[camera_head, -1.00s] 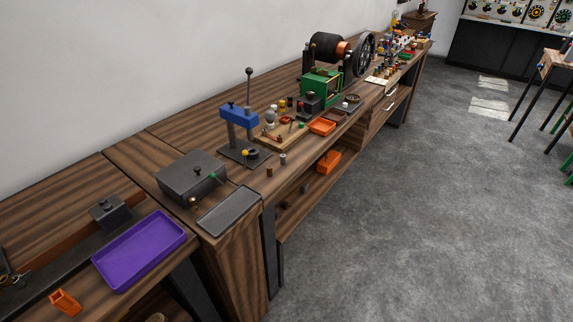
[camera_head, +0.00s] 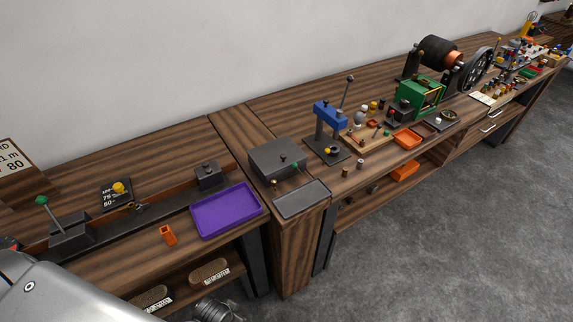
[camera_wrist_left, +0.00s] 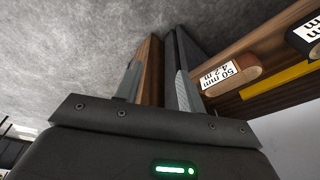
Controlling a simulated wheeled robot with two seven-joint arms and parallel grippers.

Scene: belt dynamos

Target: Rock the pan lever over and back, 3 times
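Several levers are in the head view; I cannot tell for sure which is the pan lever. A green-knobbed lever (camera_head: 46,208) stands tilted on a dark block at the far left of the bench. A tall black-knobbed lever (camera_head: 345,91) rises from the blue-topped press (camera_head: 328,112). A small green knob (camera_head: 296,167) sits by a grey box (camera_head: 277,158). My left gripper (camera_wrist_left: 158,70) shows in the left wrist view, fingers apart and empty, near the bench's lower part. No gripper touches a lever. My right gripper is not in view.
A purple tray (camera_head: 225,211) and an orange cup (camera_head: 168,235) lie on the near bench. A grey tray (camera_head: 300,199) lies beside the grey box. Labelled wooden blocks (camera_head: 209,272) sit on the shelf below. The floor (camera_head: 440,240) at right is clear.

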